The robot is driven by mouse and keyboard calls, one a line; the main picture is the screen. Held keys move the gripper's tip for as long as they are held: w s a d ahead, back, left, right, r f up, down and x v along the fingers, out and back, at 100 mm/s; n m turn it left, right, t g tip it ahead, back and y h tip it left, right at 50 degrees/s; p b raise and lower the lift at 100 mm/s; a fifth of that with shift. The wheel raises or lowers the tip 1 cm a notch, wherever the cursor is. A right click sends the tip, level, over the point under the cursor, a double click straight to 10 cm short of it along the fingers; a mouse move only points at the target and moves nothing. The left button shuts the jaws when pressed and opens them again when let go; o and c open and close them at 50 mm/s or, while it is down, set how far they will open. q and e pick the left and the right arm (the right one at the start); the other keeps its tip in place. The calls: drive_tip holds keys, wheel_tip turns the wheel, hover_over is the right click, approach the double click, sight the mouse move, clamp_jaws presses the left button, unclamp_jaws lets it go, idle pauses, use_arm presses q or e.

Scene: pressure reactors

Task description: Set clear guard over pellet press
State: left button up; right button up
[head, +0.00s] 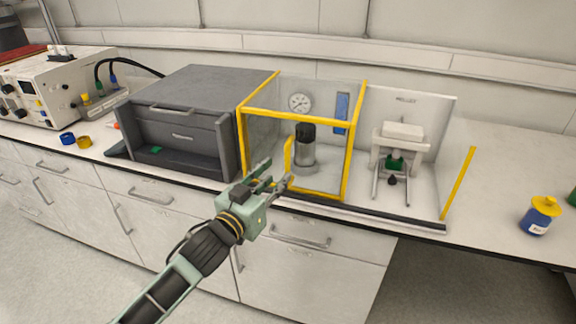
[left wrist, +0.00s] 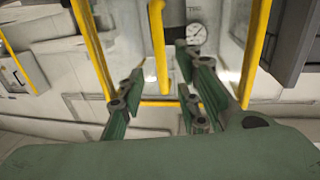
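The clear guard (head: 349,150) is a see-through box with yellow edges. It stands around a black-topped cylinder (head: 305,145) and a gauge (head: 299,103), left of the pellet press. Its upright yellow handle (head: 287,155) is on the front; a yellow bar, seemingly this handle, shows in the left wrist view (left wrist: 157,40). The pellet press (head: 398,150), white with a green part, stands in the bay to the right, not under the guard. My left gripper (head: 277,174) is open at the handle, which appears between its fingers; contact cannot be told. My right gripper is out of view.
A dark rail (head: 385,216) runs along the counter front below both bays. A yellow post (head: 458,183) bounds the press bay on the right. A grey cabinet (head: 183,90) stands close to the guard's left. A blue bottle with a yellow cap (head: 538,217) stands far right.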

sight(286, 166)
use_arm(q)
drive_tip(key=x, duration=0.7)
drive_tip(key=shift+w+f+p, duration=0.1)
drive_tip(key=shift+p, duration=0.2)
clamp_jaws()
